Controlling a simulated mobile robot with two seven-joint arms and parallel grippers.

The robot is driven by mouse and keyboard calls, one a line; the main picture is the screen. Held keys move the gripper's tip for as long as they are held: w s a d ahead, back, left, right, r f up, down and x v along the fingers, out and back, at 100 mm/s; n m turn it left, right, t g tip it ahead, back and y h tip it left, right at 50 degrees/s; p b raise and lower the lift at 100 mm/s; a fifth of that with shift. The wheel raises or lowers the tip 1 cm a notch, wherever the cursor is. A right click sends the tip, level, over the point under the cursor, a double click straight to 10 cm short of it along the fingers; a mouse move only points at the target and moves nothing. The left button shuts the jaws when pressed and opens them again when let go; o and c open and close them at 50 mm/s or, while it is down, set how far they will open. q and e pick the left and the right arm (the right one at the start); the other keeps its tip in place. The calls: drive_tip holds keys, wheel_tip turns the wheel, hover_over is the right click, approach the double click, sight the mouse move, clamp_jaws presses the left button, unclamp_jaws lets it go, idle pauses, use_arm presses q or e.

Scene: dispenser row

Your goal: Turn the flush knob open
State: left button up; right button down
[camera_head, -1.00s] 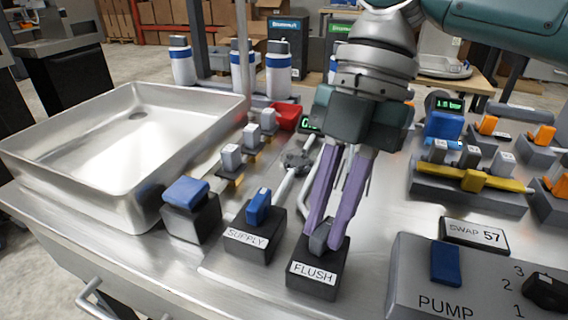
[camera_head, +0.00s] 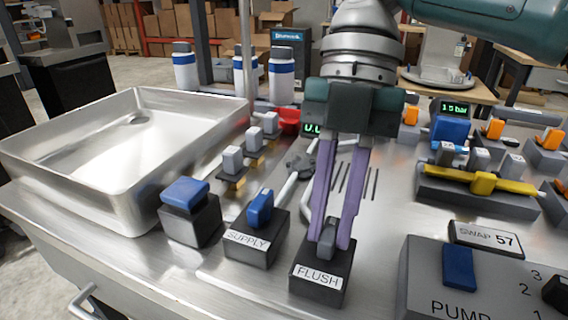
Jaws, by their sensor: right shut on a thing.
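The flush knob (camera_head: 326,241) is a small grey handle on top of a black block labelled FLUSH (camera_head: 318,279). My right gripper (camera_head: 328,235) comes down from above with its two purple fingers on either side of the knob, shut on it. The fingers partly cover the knob. My left gripper is not in view.
Left of the flush block stands the SUPPLY block (camera_head: 250,251) with a blue knob, then another blue-capped block (camera_head: 188,220). A steel sink basin (camera_head: 60,190) is at the left. The grey PUMP panel (camera_head: 430,278) and SWAP 57 sign (camera_head: 486,238) are at the right.

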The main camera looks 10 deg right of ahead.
drive_tip(key=c, duration=0.8)
unclamp_jaws()
drive_tip(key=v, duration=0.7)
drive_tip(key=shift+r, duration=0.3)
